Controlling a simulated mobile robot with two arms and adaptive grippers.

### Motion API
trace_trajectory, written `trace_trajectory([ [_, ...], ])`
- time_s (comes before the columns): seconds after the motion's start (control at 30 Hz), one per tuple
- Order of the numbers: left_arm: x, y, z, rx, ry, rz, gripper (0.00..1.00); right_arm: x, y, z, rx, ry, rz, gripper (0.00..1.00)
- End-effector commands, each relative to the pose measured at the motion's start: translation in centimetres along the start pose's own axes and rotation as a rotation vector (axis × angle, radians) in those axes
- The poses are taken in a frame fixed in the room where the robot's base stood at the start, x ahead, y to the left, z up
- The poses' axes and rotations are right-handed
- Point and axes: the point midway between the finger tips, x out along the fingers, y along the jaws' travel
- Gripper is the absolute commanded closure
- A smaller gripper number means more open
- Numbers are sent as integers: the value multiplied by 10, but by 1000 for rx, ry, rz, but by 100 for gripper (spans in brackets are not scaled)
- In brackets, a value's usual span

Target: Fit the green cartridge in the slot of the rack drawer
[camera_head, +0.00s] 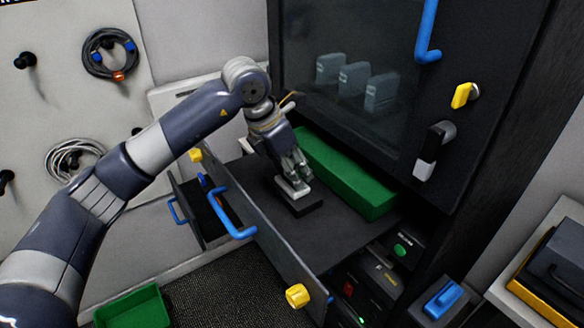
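The pulled-out rack drawer (345,232) has a dark floor and a front panel with a blue handle (232,215) and yellow knobs. A long green block (347,172) lies along the drawer's back, against the cabinet; I cannot tell whether it is the green cartridge. My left gripper (293,187) points down over the drawer, in front of the green block. A small black piece (302,206) shows at its fingertips, on or just above the drawer floor. Whether the fingers are closed on it is unclear. No slot can be made out. My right gripper is not in view.
Dark modules with green (403,250) and red lights sit below the drawer at right. A smaller open drawer (205,215) is at left. A green bin (135,312) is on the floor. The glass cabinet door (350,40) rises behind. Coiled cables (110,52) hang on the wall.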

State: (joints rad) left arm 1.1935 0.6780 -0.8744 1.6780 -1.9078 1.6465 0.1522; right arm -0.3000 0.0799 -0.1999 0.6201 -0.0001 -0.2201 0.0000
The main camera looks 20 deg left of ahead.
Motion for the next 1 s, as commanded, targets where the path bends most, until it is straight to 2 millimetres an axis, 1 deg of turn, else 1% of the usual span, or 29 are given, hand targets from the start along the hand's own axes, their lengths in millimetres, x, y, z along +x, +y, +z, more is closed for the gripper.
trace_trajectory([
  [0.2, 0, 0, 0, 0, 0, 0, 78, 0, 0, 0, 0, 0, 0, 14],
  [0.23, 0, 0, 0, 0, 0, 0, 55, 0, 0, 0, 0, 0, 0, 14],
  [0.27, 0, 0, 0, 0, 0, 0, 49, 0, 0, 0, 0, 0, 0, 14],
  [0.3, 0, 0, 0, 0, 0, 0, 40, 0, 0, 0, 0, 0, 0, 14],
  [0.33, 0, 0, 0, 0, 0, 0, 34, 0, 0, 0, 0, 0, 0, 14],
  [0.57, 0, 0, 0, 0, 0, 0, 34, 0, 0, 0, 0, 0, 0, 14],
  [0.6, 0, 0, 0, 0, 0, 0, 32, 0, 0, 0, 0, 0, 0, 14],
  [0.63, 0, 0, 0, 0, 0, 0, 25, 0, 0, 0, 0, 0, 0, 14],
  [0.7, 0, 0, 0, 0, 0, 0, 16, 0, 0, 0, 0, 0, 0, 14],
  [0.73, 0, 0, 0, 0, 0, 0, 14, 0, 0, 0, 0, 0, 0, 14],
  [1.0, 0, 0, 0, 0, 0, 0, 14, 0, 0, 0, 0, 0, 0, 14],
])
